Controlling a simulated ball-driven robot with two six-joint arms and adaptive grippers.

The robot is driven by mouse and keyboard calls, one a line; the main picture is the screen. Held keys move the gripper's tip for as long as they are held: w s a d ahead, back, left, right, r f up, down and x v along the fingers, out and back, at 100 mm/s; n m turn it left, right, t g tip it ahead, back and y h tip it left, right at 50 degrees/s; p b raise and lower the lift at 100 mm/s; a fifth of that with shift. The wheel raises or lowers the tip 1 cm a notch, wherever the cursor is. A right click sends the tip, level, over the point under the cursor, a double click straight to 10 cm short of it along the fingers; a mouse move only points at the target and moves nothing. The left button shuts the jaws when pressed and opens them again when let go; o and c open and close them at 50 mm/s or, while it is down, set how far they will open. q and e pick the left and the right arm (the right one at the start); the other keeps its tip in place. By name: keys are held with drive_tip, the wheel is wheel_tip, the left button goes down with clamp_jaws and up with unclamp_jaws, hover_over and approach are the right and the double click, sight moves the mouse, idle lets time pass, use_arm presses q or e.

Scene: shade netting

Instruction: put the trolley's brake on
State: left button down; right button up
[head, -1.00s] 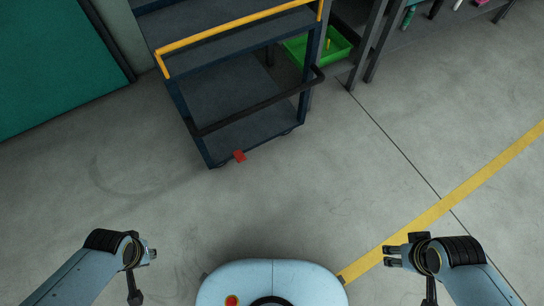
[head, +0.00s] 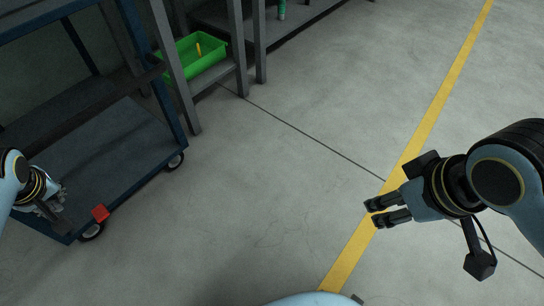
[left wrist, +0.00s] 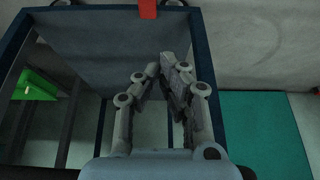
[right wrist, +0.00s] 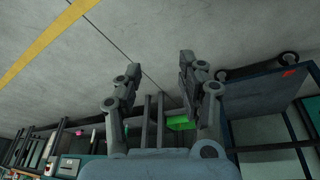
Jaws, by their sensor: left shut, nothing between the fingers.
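The trolley (head: 150,196) has a dark blue frame and dark grey decks, and fills the left of the head view. Its red brake pedal (head: 100,212) sticks out low at the near corner, above a caster. The pedal also shows at the top of the left wrist view (left wrist: 147,9) and small in the right wrist view (right wrist: 289,73). My left gripper (head: 58,208) is shut and empty, left of the pedal in the picture and apart from it, over the lower deck. My right gripper (head: 370,212) is open and empty over the floor, far right of the trolley.
A green bin (head: 196,58) sits on a grey rack's low shelf behind the trolley. Casters (head: 92,232) stand on the concrete floor. A yellow floor line (head: 400,165) runs under my right gripper. The floor between trolley and line is clear.

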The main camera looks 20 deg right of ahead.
use_arm(q)
drive_tip(key=w+f+b, duration=0.4)
drive_tip(key=f+b, duration=0.1)
drive_tip(key=shift+d, duration=0.4)
use_arm(e)
wheel_tip(320, 180, down, 7)
drive_tip(key=s, duration=0.3)
drive_tip(key=shift+d+g, duration=0.35)
drive_tip(key=shift+g, duration=0.05)
drive_tip(key=shift+f, duration=0.1)
